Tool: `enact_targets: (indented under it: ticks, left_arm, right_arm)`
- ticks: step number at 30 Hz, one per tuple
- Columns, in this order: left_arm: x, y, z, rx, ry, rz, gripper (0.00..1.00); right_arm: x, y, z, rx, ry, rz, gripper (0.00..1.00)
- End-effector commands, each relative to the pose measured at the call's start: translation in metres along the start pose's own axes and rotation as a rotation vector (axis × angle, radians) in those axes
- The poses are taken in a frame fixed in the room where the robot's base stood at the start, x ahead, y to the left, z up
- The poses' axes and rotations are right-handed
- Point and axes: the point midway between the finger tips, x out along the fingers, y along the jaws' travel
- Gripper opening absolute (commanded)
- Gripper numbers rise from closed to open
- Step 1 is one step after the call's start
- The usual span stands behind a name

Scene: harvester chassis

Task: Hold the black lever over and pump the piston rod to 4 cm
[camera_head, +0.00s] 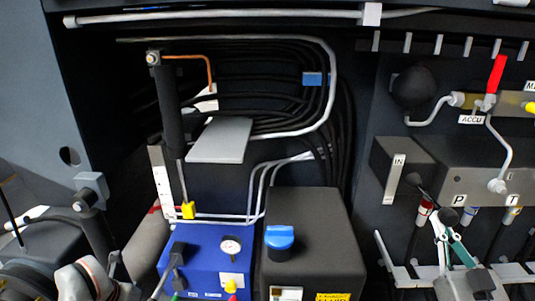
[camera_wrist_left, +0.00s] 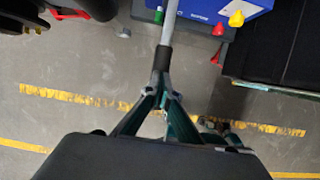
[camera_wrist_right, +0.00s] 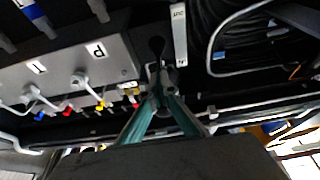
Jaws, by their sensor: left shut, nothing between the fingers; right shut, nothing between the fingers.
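The black lever with a ball knob (camera_head: 448,215) hangs from the IN valve block (camera_head: 395,165). My right gripper (camera_head: 442,226) is shut just below the knob; the knob also shows right beyond the fingertips in the right wrist view (camera_wrist_right: 157,46). Whether they touch I cannot tell. The thin piston rod (camera_head: 182,180) comes out below the black cylinder (camera_head: 168,100), beside a white scale (camera_head: 161,188). The grey pump handle (camera_head: 160,285) leaves the blue pump (camera_head: 205,258). In the left wrist view, its black grip (camera_wrist_left: 162,62) ends at my left gripper's closed fingertips (camera_wrist_left: 161,92).
A black tank with a blue cap (camera_head: 280,237) stands right of the pump. A pressure gauge (camera_head: 230,246) is on the pump's top. A red-handled valve (camera_head: 496,73) and grey pipes are at the upper right. Open floor (camera_wrist_left: 70,85) lies below the left gripper.

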Motion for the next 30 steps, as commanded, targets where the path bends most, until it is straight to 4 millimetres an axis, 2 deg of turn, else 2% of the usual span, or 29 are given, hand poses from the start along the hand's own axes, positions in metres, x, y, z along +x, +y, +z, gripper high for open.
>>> enact_targets:
  ticks: [21, 30]
  left_arm:
    - [0.0, 0.0, 0.0, 0.0, 0.0, 0.0, 0.0]
    - [0.0, 0.0, 0.0, 0.0, 0.0, 0.0, 0.0]
  right_arm:
    - [0.011, 0.0, -0.034, 0.0, 0.006, -0.001, 0.0]
    - [0.011, 0.0, -0.034, 0.0, 0.006, 0.0, 0.0]
